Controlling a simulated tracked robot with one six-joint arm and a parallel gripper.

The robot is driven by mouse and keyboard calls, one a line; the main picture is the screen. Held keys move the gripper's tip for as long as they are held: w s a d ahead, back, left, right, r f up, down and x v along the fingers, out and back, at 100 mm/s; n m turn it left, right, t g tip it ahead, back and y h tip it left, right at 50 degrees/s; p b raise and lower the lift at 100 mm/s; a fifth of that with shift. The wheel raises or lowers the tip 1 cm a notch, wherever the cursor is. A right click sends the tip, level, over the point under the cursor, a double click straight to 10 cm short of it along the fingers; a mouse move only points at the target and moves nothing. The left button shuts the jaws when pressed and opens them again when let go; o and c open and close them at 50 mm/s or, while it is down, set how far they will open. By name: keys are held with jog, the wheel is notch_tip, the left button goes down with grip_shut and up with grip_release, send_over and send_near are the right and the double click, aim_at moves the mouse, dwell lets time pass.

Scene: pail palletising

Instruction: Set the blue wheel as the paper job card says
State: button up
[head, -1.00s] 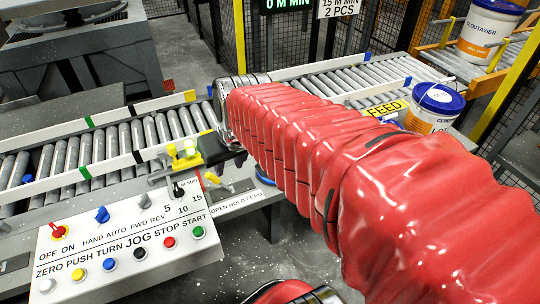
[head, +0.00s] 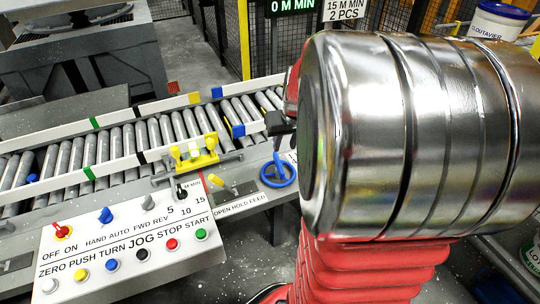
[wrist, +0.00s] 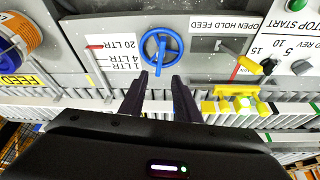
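The blue wheel (head: 278,172) is on the grey panel right of the OPEN HOLD FEED lever. In the wrist view the blue wheel (wrist: 161,40) lies just beyond my fingertips. Beside it is a white scale plate (wrist: 122,52) marked 1, 4 and 20 LTR, with a red-tipped pointer (wrist: 94,47) by the 20 LTR line. My gripper (wrist: 160,77) is open and empty, its two dark fingers apart. In the head view my gripper (head: 278,122) is above the wheel, partly hidden by my arm. A white card (head: 337,9) reading "15 M MIN 2 PCS" is cut off at the top.
A control panel (head: 130,250) with knobs and buttons stands at front left. The roller conveyor (head: 125,140) with white rails runs behind it. A yellow clamp-like part (head: 195,155) sits on the near rail. A display (head: 292,6) reads "0 M MIN". My arm hides much of the right side.

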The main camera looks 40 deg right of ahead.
aim_at(278, 163)
jog(key=shift+f, duration=0.15)
jog(key=shift+x, duration=6.8)
jog(key=shift+c, duration=0.6)
grip_shut()
jog(key=shift+w+a, duration=0.1)
jog(key=shift+a, duration=0.05)
